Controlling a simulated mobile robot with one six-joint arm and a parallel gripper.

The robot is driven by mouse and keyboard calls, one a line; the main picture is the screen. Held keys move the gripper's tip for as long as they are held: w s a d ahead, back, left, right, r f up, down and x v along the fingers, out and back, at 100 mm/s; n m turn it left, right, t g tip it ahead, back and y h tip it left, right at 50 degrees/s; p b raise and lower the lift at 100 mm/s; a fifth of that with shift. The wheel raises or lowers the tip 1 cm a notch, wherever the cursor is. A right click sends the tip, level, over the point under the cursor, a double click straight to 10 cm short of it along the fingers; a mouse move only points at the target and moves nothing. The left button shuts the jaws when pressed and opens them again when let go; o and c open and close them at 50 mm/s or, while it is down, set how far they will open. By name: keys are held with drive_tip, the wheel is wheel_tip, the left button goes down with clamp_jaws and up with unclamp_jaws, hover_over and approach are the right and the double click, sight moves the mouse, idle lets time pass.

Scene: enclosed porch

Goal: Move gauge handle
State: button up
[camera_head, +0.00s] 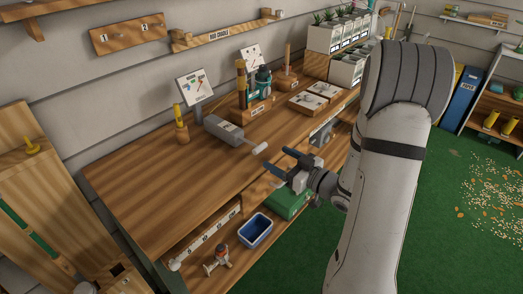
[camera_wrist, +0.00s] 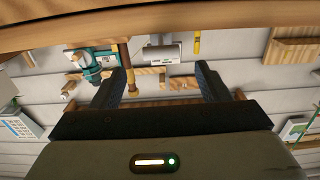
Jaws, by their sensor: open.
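The gauge is a grey box (camera_head: 223,130) lying on the wooden workbench. A thin rod sticks out of its right end and carries a pale cylindrical handle (camera_head: 260,148) near the bench's front edge. My gripper (camera_head: 277,160) is open, its two blue fingers just right of the handle and apart from it. Nothing is between the fingers in the head view. In the wrist view, the fingers (camera_wrist: 160,73) are spread and the grey box (camera_wrist: 162,54) shows beyond, between them. I cannot clearly make out the handle in that view.
Flat wooden boards (camera_head: 315,97) lie to the right. A blue bin (camera_head: 256,230) is on the lower shelf. The bench's left part is clear.

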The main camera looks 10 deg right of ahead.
sight(262, 150)
drive_tip(key=p+x, duration=0.1)
drive_tip(key=x, duration=0.6)
drive_tip(key=shift+w+a+r, duration=0.1)
drive_tip(key=shift+w+a, duration=0.15)
